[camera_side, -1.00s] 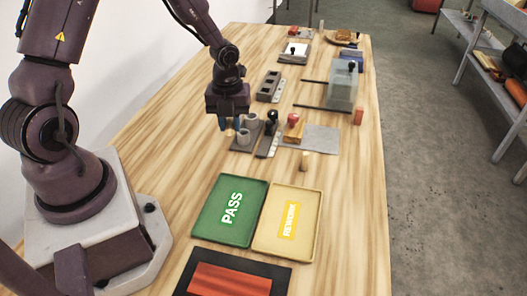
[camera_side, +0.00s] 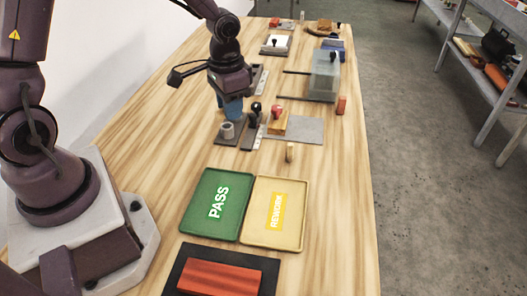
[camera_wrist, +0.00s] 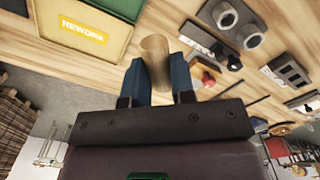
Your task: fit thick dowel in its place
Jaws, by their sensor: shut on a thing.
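My gripper (camera_side: 232,115) is raised near the grey block (camera_side: 221,142) and is shut on a beige dowel. In the wrist view the thick dowel (camera_wrist: 155,46) sits between the two blue fingers, its end projecting past the fingertips. The fingers hide it in the side view. The block has two grey ring sockets. The near one (camera_side: 227,130) shows in the side view, and my gripper hides the other. In the wrist view both sockets, one (camera_wrist: 225,16) and the other (camera_wrist: 250,37), look empty and stand apart from the dowel.
Another light dowel (camera_side: 290,153) stands on the table. A black-knobbed tool (camera_side: 253,118) and a red-knobbed stamp (camera_side: 277,112) stand right of the block. A green PASS tray (camera_side: 212,230) and a yellow REWORK tray (camera_side: 270,240) lie in front. Left of the block is bare table.

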